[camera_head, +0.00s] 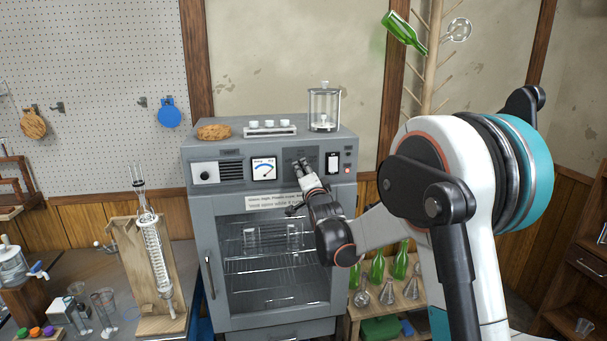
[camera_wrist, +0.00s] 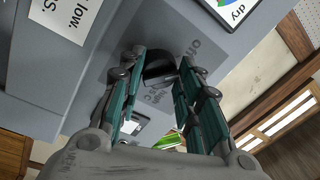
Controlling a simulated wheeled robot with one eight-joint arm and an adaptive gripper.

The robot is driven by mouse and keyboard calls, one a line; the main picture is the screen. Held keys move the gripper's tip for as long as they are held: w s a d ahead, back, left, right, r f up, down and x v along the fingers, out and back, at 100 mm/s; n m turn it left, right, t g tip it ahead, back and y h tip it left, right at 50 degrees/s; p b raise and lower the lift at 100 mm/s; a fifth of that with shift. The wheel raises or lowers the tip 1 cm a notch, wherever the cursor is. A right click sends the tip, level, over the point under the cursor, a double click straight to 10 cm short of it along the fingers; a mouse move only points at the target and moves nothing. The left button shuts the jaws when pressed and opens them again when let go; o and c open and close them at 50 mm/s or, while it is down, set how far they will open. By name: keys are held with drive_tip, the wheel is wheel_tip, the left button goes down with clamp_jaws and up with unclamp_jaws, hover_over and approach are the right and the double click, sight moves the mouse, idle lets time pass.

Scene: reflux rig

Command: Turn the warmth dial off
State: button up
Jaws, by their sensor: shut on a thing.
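The warmth dial is a small dark knob (camera_wrist: 158,66) on a darker grey plate of the oven's front panel. In the wrist view it sits between the fingertips of my gripper (camera_wrist: 157,76), with small printed lettering beside it. The fingers are closed on the knob from both sides. In the head view my gripper (camera_head: 302,168) reaches the right half of the panel and hides most of the dial. The grey oven (camera_head: 199,232) has a glass door, which is shut. The knob's exact pointer direction cannot be told.
Left of the dial are a gauge (camera_head: 264,169) and a round black knob (camera_head: 205,176); right of it are a white switch (camera_head: 333,163) and small buttons. A glass jar (camera_head: 324,108) stands on top. A glass condenser (camera_head: 153,250) on a wooden stand is at left.

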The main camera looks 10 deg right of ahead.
drive_tip(key=shift+f+n, duration=0.1)
drive_tip(key=shift+n, duration=0.8)
drive_tip(key=o, duration=1)
drive_tip(key=shift+d, duration=0.1)
drive_tip(key=shift+o, duration=0.2)
drive_tip(key=s, duration=1.2)
drive_tip(key=shift+d+f, duration=0.25)
drive_tip(key=shift+f, duration=0.2)
